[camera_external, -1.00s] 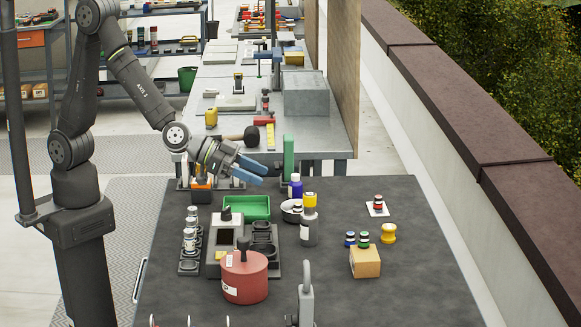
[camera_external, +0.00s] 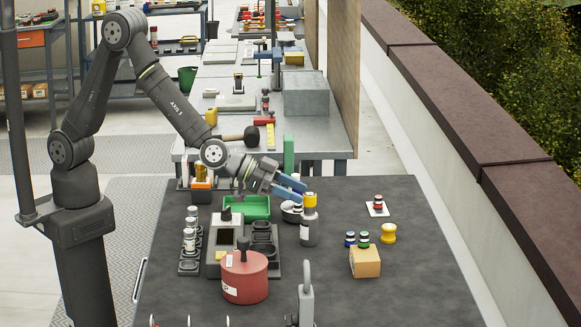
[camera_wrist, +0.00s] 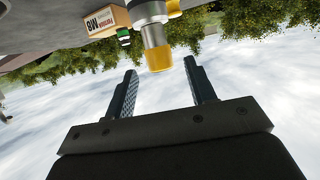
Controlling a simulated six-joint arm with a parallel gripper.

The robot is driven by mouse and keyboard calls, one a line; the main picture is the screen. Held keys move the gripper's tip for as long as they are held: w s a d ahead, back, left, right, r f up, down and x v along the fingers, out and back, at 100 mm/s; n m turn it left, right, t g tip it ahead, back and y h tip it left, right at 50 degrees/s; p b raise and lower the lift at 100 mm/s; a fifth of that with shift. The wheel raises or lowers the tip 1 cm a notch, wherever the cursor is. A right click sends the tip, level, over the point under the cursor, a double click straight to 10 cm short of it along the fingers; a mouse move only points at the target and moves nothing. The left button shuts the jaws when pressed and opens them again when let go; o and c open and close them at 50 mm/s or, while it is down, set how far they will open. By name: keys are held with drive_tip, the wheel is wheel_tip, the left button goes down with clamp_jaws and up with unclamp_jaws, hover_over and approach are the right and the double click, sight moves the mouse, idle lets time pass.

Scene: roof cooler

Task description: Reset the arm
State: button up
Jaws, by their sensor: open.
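My gripper (camera_external: 292,186) is above the dark table (camera_external: 420,262), over the right end of the green tray (camera_external: 256,209) and just left of the yellow-capped bottle (camera_external: 309,228). Its blue fingers point to the right. In the wrist view my gripper (camera_wrist: 155,85) shows its two fingers spread apart with nothing between them. The yellow-capped bottle (camera_wrist: 154,38) hangs upside down in that view, beyond the fingertips. The arm reaches out from its base at the left.
A red pot (camera_external: 244,278) stands at the front, beside a grey device (camera_external: 226,243). A cardboard box (camera_external: 365,262) bears small jars, with a yellow spool (camera_external: 388,233) to its right. A green upright block (camera_external: 288,155) stands at the table's back. The table's right front is clear.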

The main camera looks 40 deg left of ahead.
drive_tip(key=shift+x, duration=0.85)
